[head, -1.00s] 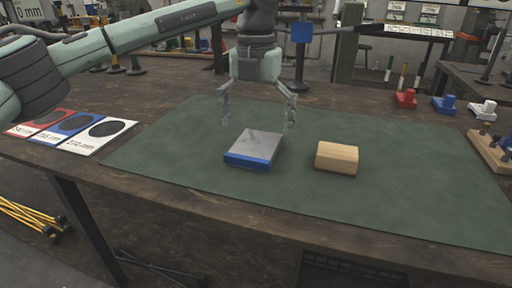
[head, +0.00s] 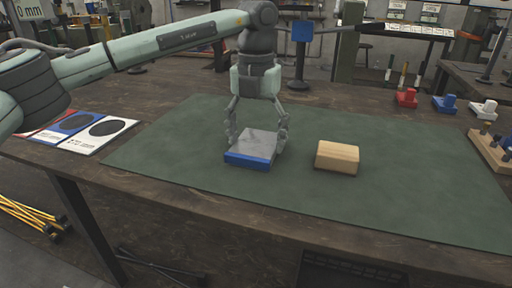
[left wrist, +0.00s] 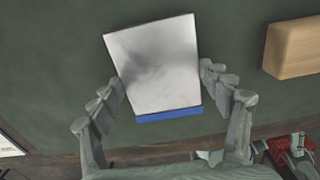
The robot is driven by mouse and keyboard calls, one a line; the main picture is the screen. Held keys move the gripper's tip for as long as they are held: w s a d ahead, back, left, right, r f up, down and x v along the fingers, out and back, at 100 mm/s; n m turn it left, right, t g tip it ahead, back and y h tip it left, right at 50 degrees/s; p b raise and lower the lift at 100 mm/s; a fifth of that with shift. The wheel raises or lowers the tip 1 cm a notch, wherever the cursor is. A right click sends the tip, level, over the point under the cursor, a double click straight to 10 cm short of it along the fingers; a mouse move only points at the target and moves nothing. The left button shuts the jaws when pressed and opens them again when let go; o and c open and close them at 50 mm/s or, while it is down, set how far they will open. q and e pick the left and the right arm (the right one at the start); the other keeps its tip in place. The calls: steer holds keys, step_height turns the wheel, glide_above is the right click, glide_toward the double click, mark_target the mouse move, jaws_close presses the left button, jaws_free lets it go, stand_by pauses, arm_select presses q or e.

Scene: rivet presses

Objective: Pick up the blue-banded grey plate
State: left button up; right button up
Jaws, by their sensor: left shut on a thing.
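The blue-banded grey plate (head: 255,147) is a flat grey block with a blue front edge. It lies on the green mat (head: 190,185) in the middle of the head view. In the left wrist view the plate (left wrist: 155,65) shows its grey top, with the blue band toward me. My left gripper (head: 257,140) points down over the plate, with one finger at each side. Its fingers (left wrist: 163,88) are shut on the plate's left and right sides. The plate appears to rest on the mat. My right gripper is in neither view.
A wooden block (head: 337,157) lies on the mat just right of the plate. Marked cards (head: 95,136) lie at the table's left. Red (head: 406,98), blue (head: 445,104) and white (head: 482,109) pieces stand at the back right, near a wooden rack (head: 490,150). The front mat is clear.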

arm_select(q)
steer(key=shift+r, duration=0.1)
steer(key=shift+c, duration=0.8)
